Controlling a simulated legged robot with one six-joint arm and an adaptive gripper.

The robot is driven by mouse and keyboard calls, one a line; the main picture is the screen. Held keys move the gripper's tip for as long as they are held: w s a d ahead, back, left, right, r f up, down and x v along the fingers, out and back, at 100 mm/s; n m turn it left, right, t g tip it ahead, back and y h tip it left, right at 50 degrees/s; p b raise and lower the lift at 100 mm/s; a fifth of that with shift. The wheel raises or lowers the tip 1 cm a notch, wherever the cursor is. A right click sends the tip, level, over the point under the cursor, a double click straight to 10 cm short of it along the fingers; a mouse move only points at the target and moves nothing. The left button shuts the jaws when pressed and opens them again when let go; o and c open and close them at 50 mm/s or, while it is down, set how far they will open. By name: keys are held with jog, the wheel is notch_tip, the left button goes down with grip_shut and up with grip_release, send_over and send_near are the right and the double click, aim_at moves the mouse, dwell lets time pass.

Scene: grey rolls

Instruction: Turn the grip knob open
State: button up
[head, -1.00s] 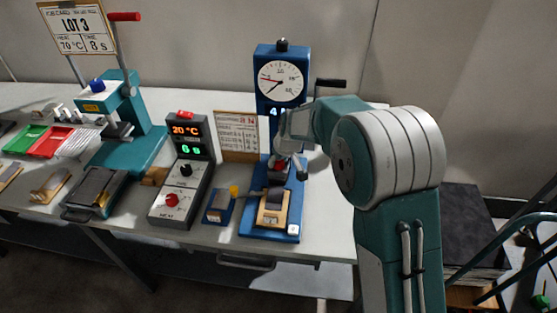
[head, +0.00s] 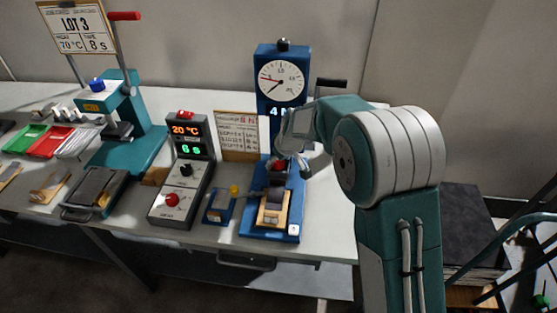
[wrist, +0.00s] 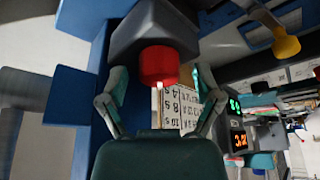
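The blue tester (head: 268,110) stands upright on the bench, with a round white dial near its top. Its red grip knob (wrist: 158,66) sits on a dark grey block in the wrist view. In the head view the red knob (head: 274,163) is small and partly hidden by my gripper. My gripper (head: 297,164) is open beside the tester's lower clamp. In the wrist view its two fingers (wrist: 160,84) stand on either side of the knob, with gaps visible on both sides. I cannot tell how far the knob lies beyond the fingertips.
A heater control box (head: 180,185) with a lit display and a small blue block (head: 219,207) stand left of the tester. A teal press (head: 130,130) stands farther left. A notice board (head: 238,134) stands behind. Bench room is free right of the tester.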

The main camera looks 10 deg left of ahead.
jog(key=shift+r, duration=0.1)
jog(key=v, duration=1.1)
jog(key=shift+r, duration=0.35)
jog(key=shift+s+d, duration=0.1)
jog(key=shift+s, duration=0.05)
